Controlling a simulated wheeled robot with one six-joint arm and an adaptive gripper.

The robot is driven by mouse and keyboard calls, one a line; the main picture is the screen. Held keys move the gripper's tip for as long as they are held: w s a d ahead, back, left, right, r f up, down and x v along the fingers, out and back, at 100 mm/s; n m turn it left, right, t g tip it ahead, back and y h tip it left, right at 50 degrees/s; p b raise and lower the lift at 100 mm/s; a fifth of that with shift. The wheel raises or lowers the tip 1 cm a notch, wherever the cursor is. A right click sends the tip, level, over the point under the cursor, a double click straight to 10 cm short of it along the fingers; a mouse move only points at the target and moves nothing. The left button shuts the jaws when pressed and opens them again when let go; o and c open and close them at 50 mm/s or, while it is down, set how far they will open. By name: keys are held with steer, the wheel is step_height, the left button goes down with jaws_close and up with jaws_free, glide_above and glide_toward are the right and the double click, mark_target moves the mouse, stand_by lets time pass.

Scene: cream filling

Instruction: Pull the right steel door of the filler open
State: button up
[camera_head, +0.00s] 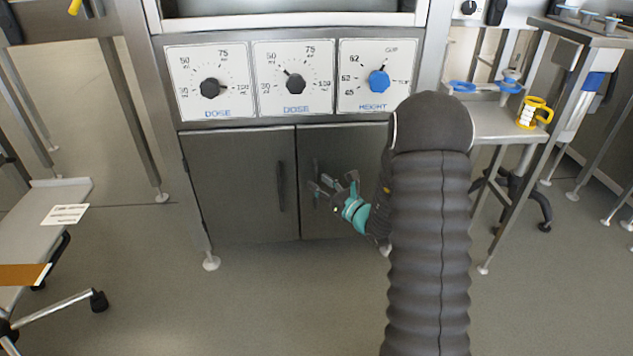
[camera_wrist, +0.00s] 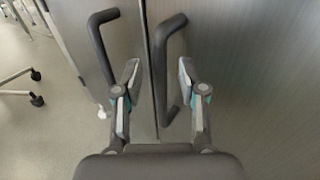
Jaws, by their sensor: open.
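The filler's right steel door (camera_head: 352,150) is shut, level with the left steel door (camera_head: 230,190). My arm hides its right part in the head view. My gripper (camera_head: 328,186) is open in front of the right door near the seam. In the wrist view, the right door's dark bar handle (camera_wrist: 163,62) lies between the two spread fingers of my gripper (camera_wrist: 160,70). I cannot tell whether a finger touches it. The left door's handle (camera_head: 281,187) is just left of the seam; in the wrist view it is outside the left finger (camera_wrist: 98,42).
Three dial panels (camera_head: 295,78) sit above the doors. A bench (camera_head: 40,205) and a castor (camera_head: 98,300) are at the left. The floor (camera_head: 270,300) before the doors is clear.

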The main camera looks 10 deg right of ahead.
steer(key=shift+x, duration=1.2)
jaws_close()
